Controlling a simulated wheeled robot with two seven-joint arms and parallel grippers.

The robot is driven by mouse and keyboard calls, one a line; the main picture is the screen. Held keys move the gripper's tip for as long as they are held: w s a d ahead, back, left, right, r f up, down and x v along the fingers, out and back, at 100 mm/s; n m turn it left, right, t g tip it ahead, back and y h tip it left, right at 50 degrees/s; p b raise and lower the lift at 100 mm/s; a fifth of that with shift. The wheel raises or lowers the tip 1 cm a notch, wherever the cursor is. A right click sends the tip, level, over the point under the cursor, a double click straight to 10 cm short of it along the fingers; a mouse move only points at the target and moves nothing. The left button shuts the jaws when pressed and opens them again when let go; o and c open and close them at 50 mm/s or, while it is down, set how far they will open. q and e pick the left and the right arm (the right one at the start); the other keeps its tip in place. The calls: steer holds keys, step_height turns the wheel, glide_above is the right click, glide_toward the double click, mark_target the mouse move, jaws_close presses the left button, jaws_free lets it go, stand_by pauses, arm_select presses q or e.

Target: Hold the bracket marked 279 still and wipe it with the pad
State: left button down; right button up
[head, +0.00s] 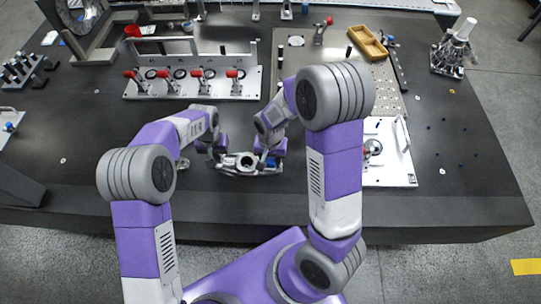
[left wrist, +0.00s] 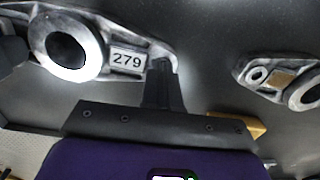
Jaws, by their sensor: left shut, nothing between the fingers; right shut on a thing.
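The bracket marked 279 (head: 245,161) lies on the dark table between my two grippers. In the left wrist view the bracket (left wrist: 95,48) shows a large bright ring and a white label reading 279. My left gripper (head: 215,158) is shut and empty; its fingertips (left wrist: 163,70) are at the bracket's narrow end. I cannot tell whether they press on it. My right gripper (head: 268,158) is at the ring end, shut on a small blue thing, apparently the pad (head: 270,162), mostly hidden by the gripper.
A second bracket (left wrist: 282,80) with a tan patch lies beside it, mostly hidden in the head view by my left arm. A fixture with red-handled clamps (head: 195,82) stands behind. A white plate (head: 398,165) lies right. The table's front edge is clear.

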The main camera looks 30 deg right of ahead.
mark_target(270, 159)
arm_select(q)
steer(key=shift+s+a+f, duration=0.1)
steer(key=shift+s+f, duration=0.05)
steer(key=shift+f, duration=0.2)
arm_select(e)
steer(key=shift+s+a+f, duration=0.1)
steer(key=shift+s+a, duration=0.1)
steer(key=shift+s, duration=0.15)
steer(key=shift+r, duration=3.1)
arm_select(q)
steer(key=shift+r, duration=0.1)
